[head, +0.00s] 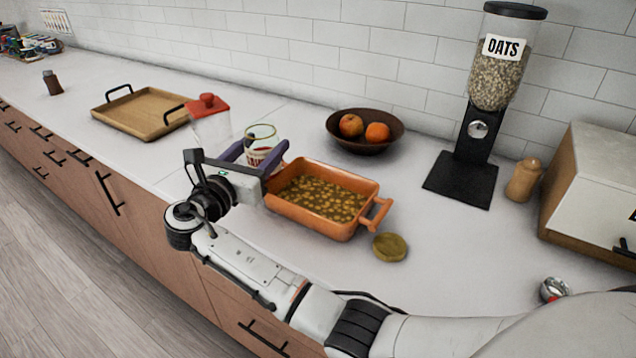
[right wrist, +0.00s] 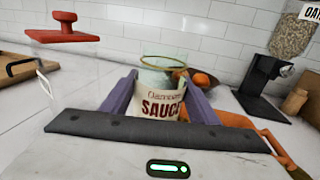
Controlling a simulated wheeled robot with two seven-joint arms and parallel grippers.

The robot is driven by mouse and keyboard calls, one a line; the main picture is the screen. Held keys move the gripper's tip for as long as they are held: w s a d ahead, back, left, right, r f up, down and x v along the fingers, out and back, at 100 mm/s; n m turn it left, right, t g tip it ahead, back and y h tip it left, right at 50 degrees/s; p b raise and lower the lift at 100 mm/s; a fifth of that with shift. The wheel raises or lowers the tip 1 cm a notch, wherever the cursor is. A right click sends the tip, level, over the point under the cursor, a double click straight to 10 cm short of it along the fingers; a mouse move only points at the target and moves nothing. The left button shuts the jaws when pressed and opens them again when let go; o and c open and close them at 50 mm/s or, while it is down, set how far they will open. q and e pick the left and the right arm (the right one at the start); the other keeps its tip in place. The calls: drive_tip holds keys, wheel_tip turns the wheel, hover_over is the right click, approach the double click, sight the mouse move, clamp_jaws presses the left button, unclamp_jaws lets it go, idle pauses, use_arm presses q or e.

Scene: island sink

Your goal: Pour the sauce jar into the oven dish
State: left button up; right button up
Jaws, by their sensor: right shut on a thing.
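The sauce jar (head: 259,156) is clear glass with a cream and red label and no lid on its mouth. My right gripper (head: 254,150) is shut on it, with purple fingers on either side. The right wrist view shows the jar (right wrist: 160,92) close to upright, its label facing my camera. How much sauce is inside is hard to tell. The orange oven dish (head: 307,218) stands on the counter just right of the jar and gripper. Brownish, chunky food covers its bottom. My left gripper is not in view.
A round gold-green lid (head: 389,248) lies by the dish's right handle. A clear container with a red lid (head: 208,104) stands behind-left of my gripper. A fruit bowl (head: 365,143) and oats dispenser (head: 463,170) stand behind. A wooden tray (head: 142,107) lies further left.

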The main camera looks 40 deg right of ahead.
drive_tip(key=shift+s+d+r+m, duration=0.15)
drive_tip(key=shift+s+r+m, duration=0.1)
drive_tip(key=shift+m, duration=0.45)
drive_tip(key=shift+s+d+r+m+y, duration=0.1)
drive_tip(key=shift+s+d+m+y, duration=0.15)
drive_tip(key=shift+m, duration=0.4)
drive_tip(key=shift+s+d+r+m+y, duration=0.1)
drive_tip(key=shift+s+d+m+y, duration=0.15)
drive_tip(key=shift+m, duration=0.4)
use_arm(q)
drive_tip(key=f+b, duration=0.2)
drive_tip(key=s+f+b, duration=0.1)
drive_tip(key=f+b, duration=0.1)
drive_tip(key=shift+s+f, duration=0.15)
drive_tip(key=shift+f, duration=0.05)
use_arm(e)
drive_tip(key=m+y, duration=0.1)
drive_tip(key=m, duration=0.2)
drive_tip(key=s+d+f+m, duration=0.1)
drive_tip(key=m, duration=0.2)
drive_tip(key=s+d+f+m+t+y, duration=0.1)
drive_tip(key=m, duration=0.3)
drive_tip(key=shift+s+d+f+y, duration=0.1)
drive_tip(key=shift+d+f+y, duration=0.1)
drive_tip(key=shift+y, duration=0.1)
use_arm(q)
drive_tip(key=shift+b, duration=0.3)
use_arm(e)
drive_tip(key=shift+s+d, duration=0.1)
